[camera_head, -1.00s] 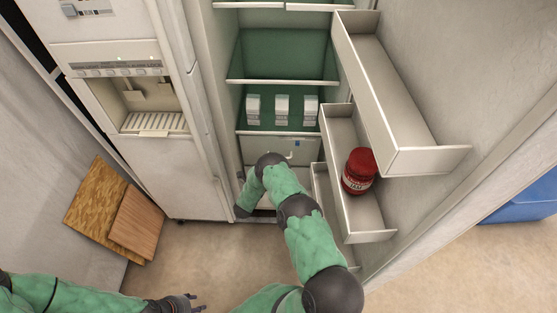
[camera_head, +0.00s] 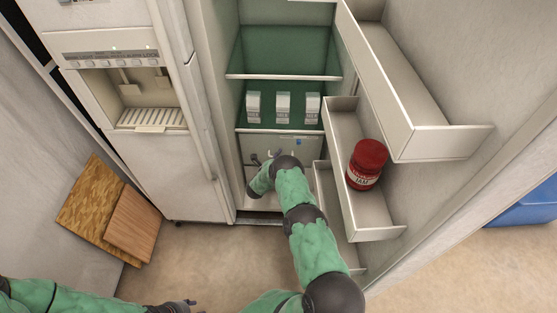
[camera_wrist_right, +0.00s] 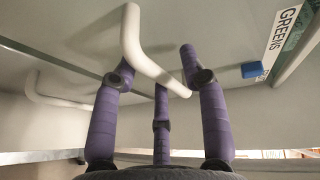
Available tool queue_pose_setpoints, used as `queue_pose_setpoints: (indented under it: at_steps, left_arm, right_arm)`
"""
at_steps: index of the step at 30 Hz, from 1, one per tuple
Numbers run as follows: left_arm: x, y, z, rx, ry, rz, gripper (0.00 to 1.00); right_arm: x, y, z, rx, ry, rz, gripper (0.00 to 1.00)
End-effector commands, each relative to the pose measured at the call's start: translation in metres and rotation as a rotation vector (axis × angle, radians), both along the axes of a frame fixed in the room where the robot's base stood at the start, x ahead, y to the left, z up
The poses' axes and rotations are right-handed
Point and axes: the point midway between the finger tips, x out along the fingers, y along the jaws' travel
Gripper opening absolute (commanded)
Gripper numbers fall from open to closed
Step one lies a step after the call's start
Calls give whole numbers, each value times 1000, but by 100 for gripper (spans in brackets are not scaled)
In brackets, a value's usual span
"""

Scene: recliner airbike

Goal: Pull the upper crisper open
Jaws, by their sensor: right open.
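The upper crisper (camera_head: 316,150) is a pale drawer front below the lowest shelf in the open fridge. It looks shut. In the right wrist view, a white bent bar handle (camera_wrist_right: 134,35) stands out from a pale drawer front (camera_wrist_right: 215,35) with a "GREENS" label (camera_wrist_right: 284,32) and a small blue piece (camera_wrist_right: 252,69). My right gripper (camera_head: 255,160) is at the crisper front. In its wrist view its purple fingers (camera_wrist_right: 155,70) are spread around the handle's near end; contact cannot be told. My left gripper (camera_head: 188,304) is low at the bottom edge, away from the fridge.
Door bins (camera_head: 395,85) jut out right of my right arm; one holds a red jam jar (camera_head: 367,163). White cartons (camera_head: 283,107) stand on the shelf above. A second white handle (camera_wrist_right: 60,95) shows at left in the wrist view. Wooden boards (camera_head: 133,222) lean at left.

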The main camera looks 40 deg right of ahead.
Motion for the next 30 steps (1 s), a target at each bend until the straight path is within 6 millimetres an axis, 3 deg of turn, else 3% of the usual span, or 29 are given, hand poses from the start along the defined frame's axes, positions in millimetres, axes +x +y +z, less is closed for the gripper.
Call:
queue_pose_setpoints:
  at_steps: [8, 13, 23, 30]
  left_arm:
    - [0, 0, 0, 0, 0, 0, 40]
    - [0, 0, 0, 0, 0, 0, 40]
    - [0, 0, 4, 0, 0, 0, 40]
    - [0, 0, 28, 0, 0, 0, 40]
  right_arm:
    - [1, -1, 0, 0, 1, 1, 44]
    - [0, -1, 0, 0, 1, 1, 0]
    - [-4, 1, 0, 1, 3, 1, 0]
    - [-34, 12, 3, 3, 7, 0, 0]
